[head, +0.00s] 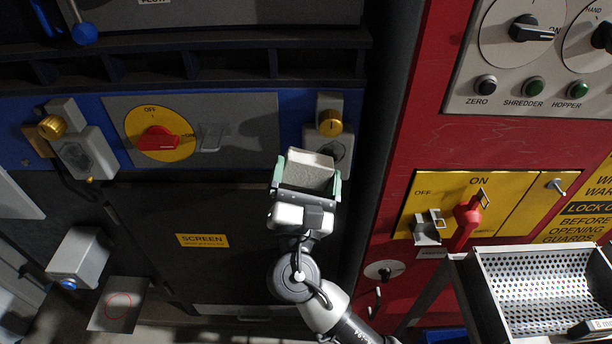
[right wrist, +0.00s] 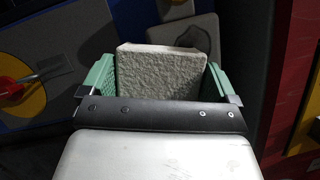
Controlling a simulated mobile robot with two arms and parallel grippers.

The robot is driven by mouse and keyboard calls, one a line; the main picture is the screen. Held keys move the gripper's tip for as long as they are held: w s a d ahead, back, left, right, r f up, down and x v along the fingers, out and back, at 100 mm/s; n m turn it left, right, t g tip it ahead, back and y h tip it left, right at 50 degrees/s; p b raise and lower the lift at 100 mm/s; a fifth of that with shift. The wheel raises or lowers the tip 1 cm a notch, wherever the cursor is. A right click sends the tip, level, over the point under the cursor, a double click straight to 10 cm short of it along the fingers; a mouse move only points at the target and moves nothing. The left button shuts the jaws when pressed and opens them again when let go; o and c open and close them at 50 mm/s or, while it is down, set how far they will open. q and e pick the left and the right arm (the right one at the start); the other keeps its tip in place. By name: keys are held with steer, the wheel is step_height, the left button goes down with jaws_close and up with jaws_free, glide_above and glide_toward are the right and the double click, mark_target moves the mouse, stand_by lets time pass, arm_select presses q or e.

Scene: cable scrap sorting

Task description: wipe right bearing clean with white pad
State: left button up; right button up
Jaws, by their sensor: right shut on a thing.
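My right gripper (head: 306,180) is shut on the white pad (head: 308,172), a thick, rough, off-white block between its green fingers. The pad also shows in the right wrist view (right wrist: 158,72), upright between the fingers. The right bearing (head: 338,109) is a grey housing with a brass cap on the blue machine front, just above and behind the pad in the head view. The pad and gripper overlap its lower part. In the right wrist view, the bearing's grey housing (right wrist: 197,12) shows behind the pad's top edge. I cannot tell whether the pad touches it. My left gripper is not in view.
A similar grey bearing (head: 88,152) with a brass cap sits at the left. A red rotary switch (head: 158,142) on a yellow disc lies between them. A red cabinet (head: 400,150) stands close on the right, with a perforated tray (head: 540,285) at lower right.

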mark_target(327, 179)
steer(key=shift+w, duration=0.7)
steer(key=shift+d, duration=0.1)
steer(key=shift+s+d+p, duration=0.15)
steer(key=shift+d+p, duration=0.45)
steer(key=shift+d, duration=1.1)
steer(key=shift+d+p, duration=0.45)
steer(key=shift+d, duration=1.5)
steer(key=shift+a+b, duration=0.6)
steer(key=shift+a, duration=3.15)
steer(key=shift+s, duration=0.65)
steer(key=shift+s+p, duration=0.45)
steer(key=shift+s, duration=1.75)
